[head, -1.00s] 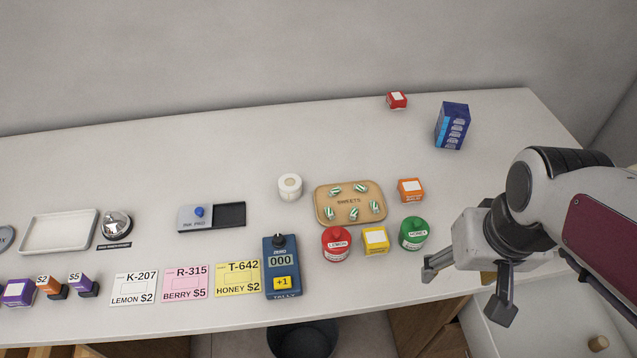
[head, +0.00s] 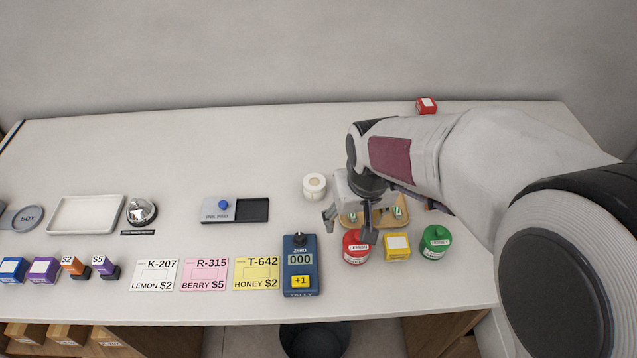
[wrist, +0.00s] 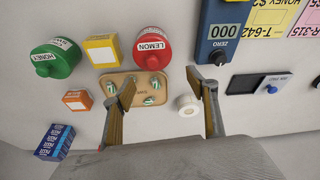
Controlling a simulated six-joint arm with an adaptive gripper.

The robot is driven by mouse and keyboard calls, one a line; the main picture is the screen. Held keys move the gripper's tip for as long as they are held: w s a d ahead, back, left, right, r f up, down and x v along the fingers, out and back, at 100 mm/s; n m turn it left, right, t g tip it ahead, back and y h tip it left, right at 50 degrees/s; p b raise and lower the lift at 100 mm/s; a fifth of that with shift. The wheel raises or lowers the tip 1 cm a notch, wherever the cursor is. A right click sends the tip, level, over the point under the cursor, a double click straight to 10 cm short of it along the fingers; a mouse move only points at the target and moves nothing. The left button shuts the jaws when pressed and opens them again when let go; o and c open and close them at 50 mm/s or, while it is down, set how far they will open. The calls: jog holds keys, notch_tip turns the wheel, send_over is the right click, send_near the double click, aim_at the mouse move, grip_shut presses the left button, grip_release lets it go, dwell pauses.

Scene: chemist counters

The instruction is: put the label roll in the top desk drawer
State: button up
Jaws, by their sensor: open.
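The label roll (head: 314,186), a short white cylinder with a beige centre, stands on the counter just left of the sweets tray. My gripper (head: 348,226) is open and empty above the left part of the sweets tray, to the right of the roll. In the wrist view, the label roll (wrist: 188,105) shows between the open fingers of my gripper (wrist: 160,90), nearer the right finger. No contact with it is visible. The top desk drawer cannot be made out for certain in the current views.
The sweets tray (head: 347,222) lies under my gripper. Red (head: 356,248) and green (head: 436,242) jars and a yellow box (head: 397,247) stand in front of it. Clear counter lies behind the roll.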

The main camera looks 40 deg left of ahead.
aim_at(314, 182)
jog(key=shift+n+t+y, duration=0.3)
jog(key=shift+n+y, duration=0.1)
jog(key=shift+y, duration=0.2)
jog(key=a, duration=0.3)
jog(key=w+a+f, duration=0.1)
jog(key=a, duration=0.2)
jog(key=a+f, duration=0.1)
jog(key=a, duration=0.2)
jog(key=shift+w, duration=0.15)
jog(key=w+a+r+t+y, duration=0.1)
jog(key=w+a+r, duration=0.1)
jog(key=a+r, duration=0.1)
jog(key=shift+w+a+r+y, duration=0.2)
jog(key=shift+w+a+y, duration=0.15)
jog(key=shift+a, duration=0.25)
jog(key=shift+f, duration=0.1)
jog(key=shift+x, duration=1.2)
jog(key=shift+f, duration=0.1)
jog(key=shift+w+a+f, duration=0.1)
jog(key=shift+a+f, duration=0.05)
jog(key=shift+f, duration=0.55)
jog(key=shift+w+a+f, duration=0.1)
jog(key=shift+a+f, duration=0.1)
jog(key=shift+f, duration=0.45)
jog(key=shift+x, duration=1.2)
